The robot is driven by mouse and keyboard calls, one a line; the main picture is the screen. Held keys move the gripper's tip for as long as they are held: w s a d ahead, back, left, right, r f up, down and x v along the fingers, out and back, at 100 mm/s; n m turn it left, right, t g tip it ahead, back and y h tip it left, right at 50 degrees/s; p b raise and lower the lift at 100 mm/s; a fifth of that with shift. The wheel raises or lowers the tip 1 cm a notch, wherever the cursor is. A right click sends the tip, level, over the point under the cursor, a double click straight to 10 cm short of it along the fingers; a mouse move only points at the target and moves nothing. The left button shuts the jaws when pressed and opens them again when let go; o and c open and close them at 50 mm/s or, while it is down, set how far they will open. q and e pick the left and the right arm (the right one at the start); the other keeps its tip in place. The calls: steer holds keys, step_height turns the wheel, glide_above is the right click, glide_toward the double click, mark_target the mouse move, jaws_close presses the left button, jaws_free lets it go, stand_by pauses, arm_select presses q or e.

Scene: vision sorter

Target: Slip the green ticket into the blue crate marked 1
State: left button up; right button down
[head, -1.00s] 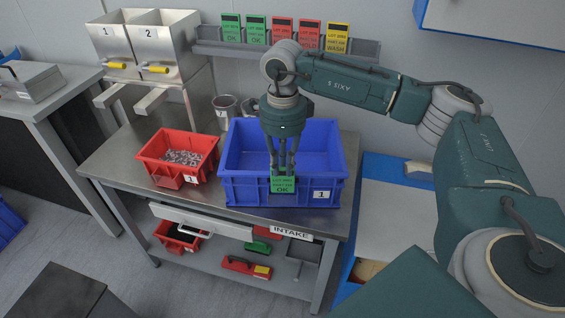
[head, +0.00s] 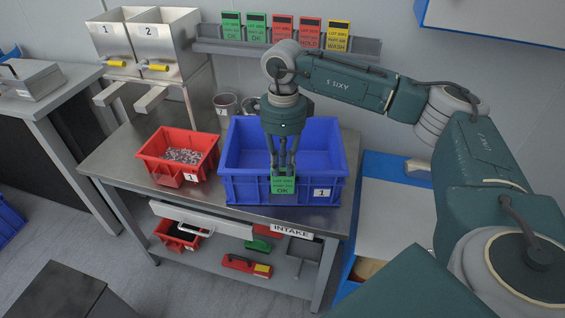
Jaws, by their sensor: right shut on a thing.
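The blue crate (head: 240,192) stands on the metal table, with a white label marked 1 low on its front right. The green ticket (head: 283,185), printed OK, hangs upright from my right gripper (head: 282,171). My right gripper is shut on the ticket's upper part. In the picture the ticket overlaps the crate's front wall, left of the label. I cannot tell whether it touches the wall. My left gripper is not in view.
A red bin (head: 163,175) of small metal parts stands left of the crate. A rack (head: 367,47) of green, red and yellow cards hangs behind. Metal hoppers (head: 165,45) stand back left. An open drawer (head: 205,220) is below the table's front edge.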

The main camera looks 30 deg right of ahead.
steer(key=shift+s, duration=0.1)
stand_by(0.4)
steer(key=shift+f+g, duration=0.1)
steer(key=shift+g, duration=0.2)
steer(key=shift+w+d+f+y, duration=0.1)
steer(key=shift+w+d+y, duration=0.05)
steer(key=shift+w+y, duration=0.15)
stand_by(0.6)
steer(key=shift+f+b, duration=0.65)
steer(key=shift+f, duration=0.3)
stand_by(1.2)
steer(key=c, duration=1.6)
jaws_free()
steer(key=shift+o, duration=0.2)
steer(key=shift+r, duration=0.1)
steer(key=shift+r+p, duration=2.6)
steer(key=shift+r, duration=1.35)
